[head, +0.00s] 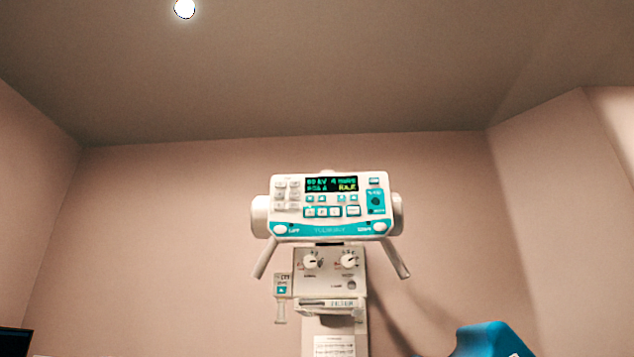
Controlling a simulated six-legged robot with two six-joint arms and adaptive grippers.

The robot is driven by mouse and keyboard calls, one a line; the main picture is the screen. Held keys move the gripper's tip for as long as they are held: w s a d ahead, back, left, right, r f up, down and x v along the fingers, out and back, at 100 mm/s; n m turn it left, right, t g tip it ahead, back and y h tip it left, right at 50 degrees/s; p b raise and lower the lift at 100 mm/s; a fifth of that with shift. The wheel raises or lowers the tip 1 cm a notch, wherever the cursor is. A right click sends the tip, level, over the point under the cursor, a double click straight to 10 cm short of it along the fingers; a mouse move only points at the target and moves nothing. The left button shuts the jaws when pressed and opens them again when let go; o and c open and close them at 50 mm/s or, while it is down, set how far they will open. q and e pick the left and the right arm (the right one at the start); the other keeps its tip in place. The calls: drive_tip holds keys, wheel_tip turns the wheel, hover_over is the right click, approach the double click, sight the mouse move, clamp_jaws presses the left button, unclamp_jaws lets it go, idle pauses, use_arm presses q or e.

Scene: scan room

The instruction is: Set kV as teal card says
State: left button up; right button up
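A white and teal x-ray tube head (328,229) hangs against the back wall, with a control panel facing me. Its dark display (331,185) shows green and yellow characters; the top line seems to begin with "80 kV", but it is too small to read surely. Rows of small buttons (322,211) lie under the display. A small white and teal label (282,286) is at the left of the lower unit; I cannot tell if it is the teal card, and its text is unreadable. Neither of my grippers is in view.
Below the panel is a collimator box (328,266) with two round knobs. Angled handles (396,257) flank it. A printed white sheet (333,346) is lower down. A blue rounded shape (490,341) and a dark screen corner (14,342) show at the bottom edge.

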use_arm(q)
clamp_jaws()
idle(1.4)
